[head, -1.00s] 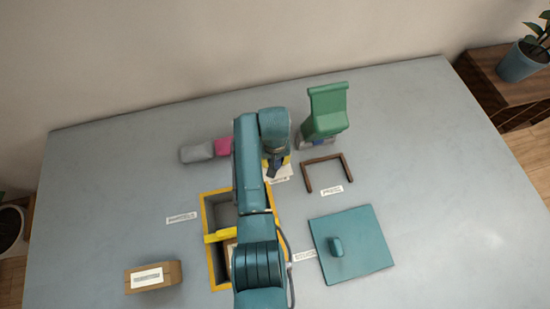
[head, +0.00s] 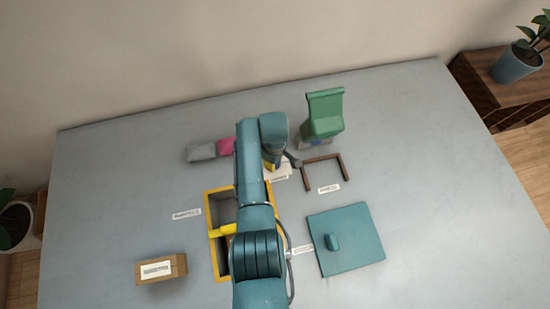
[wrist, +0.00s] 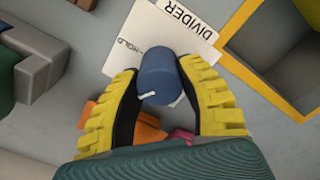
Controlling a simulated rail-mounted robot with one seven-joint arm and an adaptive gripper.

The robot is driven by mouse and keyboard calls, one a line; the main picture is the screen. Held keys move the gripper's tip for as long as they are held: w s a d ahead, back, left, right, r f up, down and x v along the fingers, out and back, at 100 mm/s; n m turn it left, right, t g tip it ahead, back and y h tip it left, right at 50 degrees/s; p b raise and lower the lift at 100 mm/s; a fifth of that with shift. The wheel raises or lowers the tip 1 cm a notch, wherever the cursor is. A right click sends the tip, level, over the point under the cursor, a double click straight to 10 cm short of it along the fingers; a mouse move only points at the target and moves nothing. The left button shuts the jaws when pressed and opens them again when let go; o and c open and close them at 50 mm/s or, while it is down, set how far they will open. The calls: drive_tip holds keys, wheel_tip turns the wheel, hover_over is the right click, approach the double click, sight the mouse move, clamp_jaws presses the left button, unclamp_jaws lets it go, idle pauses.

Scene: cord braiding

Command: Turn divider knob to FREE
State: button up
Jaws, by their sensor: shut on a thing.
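The blue divider knob (wrist: 160,78) stands on a white card (wrist: 178,30) printed DIVIDER and HOLD. A short white mark on the knob points to the lower left in the wrist view, away from the HOLD print. FREE cannot be read here. My gripper (wrist: 158,70), with ribbed yellow fingers, is shut on the knob, one finger on each side. In the head view my arm hides most of the knob and part of the card (head: 283,173). The yellow-rimmed box (head: 208,200) with a yellow crossbar (head: 222,231) is partly hidden under my arm.
A green stand (head: 323,115) and a brown U-shaped frame (head: 342,165) lie right of my gripper. A teal lid (head: 355,255) lies at front right. A grey block (head: 201,151) with a pink end is on the left, a wooden block (head: 175,270) at front left.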

drive_tip(key=n, duration=0.5)
drive_tip(key=shift+s+f+n+p, duration=0.1)
drive_tip(key=shift+n+p, duration=0.2)
drive_tip(key=shift+n, duration=0.1)
idle(0.4)
drive_tip(key=o, duration=1.2)
drive_tip(key=shift+a, duration=0.15)
wheel_tip(320, 180, up, 12)
